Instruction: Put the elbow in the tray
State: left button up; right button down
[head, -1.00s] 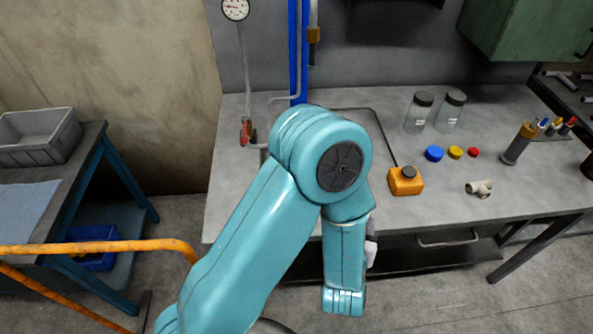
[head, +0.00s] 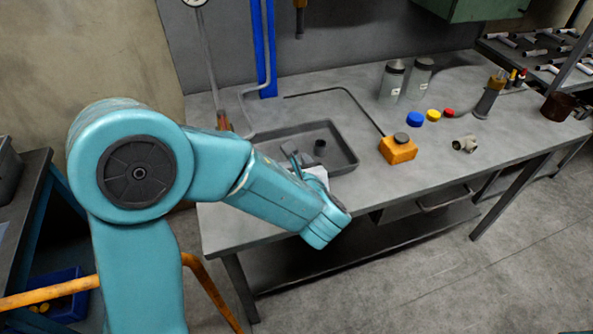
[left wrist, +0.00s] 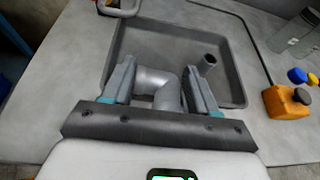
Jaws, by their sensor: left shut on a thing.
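The elbow (left wrist: 158,84) is a grey bent pipe piece between the two fingers of my left gripper (left wrist: 160,88) in the left wrist view. The gripper is shut on it and is over the near part of the tray. The tray (left wrist: 232,62) is a shallow grey box, also in the head view (head: 341,150) on the bench. In the head view my left gripper (head: 298,163) is at the tray's near side, partly hidden by my arm, and the elbow cannot be made out clearly. My right gripper is not in view.
Two jars (head: 391,82) stand behind. The bench front right is clear.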

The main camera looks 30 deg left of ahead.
pick_arm(q)
jog(key=shift+w+a+r+n+y, duration=0.1)
jog(key=shift+w+a+n+y, duration=0.1)
jog(key=shift+a, duration=0.35)
jog(key=shift+w+a+r+n+y, duration=0.1)
jog(key=shift+w+a, duration=0.05)
jog(key=shift+a, duration=0.4)
jog(key=x, duration=0.7)
jog(key=f+x, duration=0.1)
jog(key=x, duration=0.2)
jog(key=shift+w+d+f+b, duration=0.1)
jog(key=shift+d+f+b, duration=0.05)
jog(key=shift+b, duration=0.15)
jog(key=shift+w+a+f, duration=0.3)
jog(key=shift+w+a, duration=0.1)
jog(key=shift+w+a+f, duration=0.85)
jog(key=shift+a+f, duration=0.1)
jog(key=shift+f, duration=0.1)
jog(key=shift+s+d, duration=0.1)
jog(key=shift+f+b, duration=0.1)
jog(key=shift+b, duration=0.2)
jog(key=o, duration=1.2)
